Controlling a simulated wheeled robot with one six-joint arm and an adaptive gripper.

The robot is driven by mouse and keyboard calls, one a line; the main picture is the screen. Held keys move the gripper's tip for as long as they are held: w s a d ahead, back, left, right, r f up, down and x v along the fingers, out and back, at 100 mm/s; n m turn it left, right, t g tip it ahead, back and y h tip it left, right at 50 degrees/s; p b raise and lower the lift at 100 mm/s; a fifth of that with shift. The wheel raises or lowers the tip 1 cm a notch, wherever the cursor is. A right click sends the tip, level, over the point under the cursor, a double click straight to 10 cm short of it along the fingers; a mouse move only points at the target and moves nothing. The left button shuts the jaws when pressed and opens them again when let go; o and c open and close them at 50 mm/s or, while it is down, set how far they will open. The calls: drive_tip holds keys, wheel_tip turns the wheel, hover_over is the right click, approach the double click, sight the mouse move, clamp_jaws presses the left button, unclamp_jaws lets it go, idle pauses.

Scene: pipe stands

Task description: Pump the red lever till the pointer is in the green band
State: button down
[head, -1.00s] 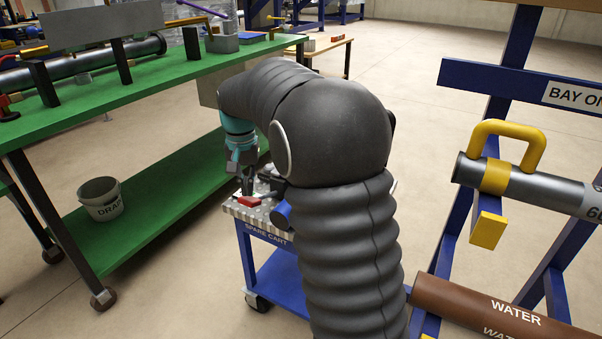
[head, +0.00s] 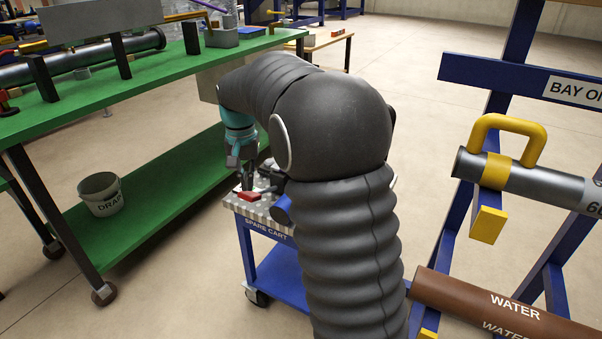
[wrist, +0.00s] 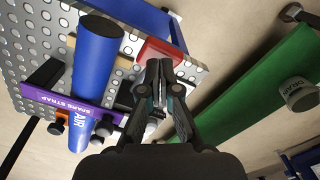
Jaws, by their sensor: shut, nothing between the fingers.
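A red piece (head: 248,196), possibly the lever's grip, shows low over the spare cart's top near its left corner. In the wrist view the red piece (wrist: 160,52) lies just beyond my fingertips. My gripper (head: 247,184) points down above the cart, close to the red piece. In the wrist view my gripper (wrist: 157,82) has its two fingers together with nothing between them. Whether the fingertips touch the red piece I cannot tell. No pointer or green band can be made out; my arm hides part of the cart.
The spare cart (head: 264,228) has a perforated metal top. A pipe rack (head: 480,75) stands right.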

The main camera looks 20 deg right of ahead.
sight(249, 193)
drive_tip(key=shift+f+b, duration=1.7)
drive_tip(key=shift+f, duration=1.65)
drive_tip(key=shift+r, duration=0.15)
wheel_tip(249, 193, up, 5)
drive_tip(key=p, duration=0.4)
drive_tip(key=shift+r, duration=1)
drive_tip(key=shift+f, duration=0.1)
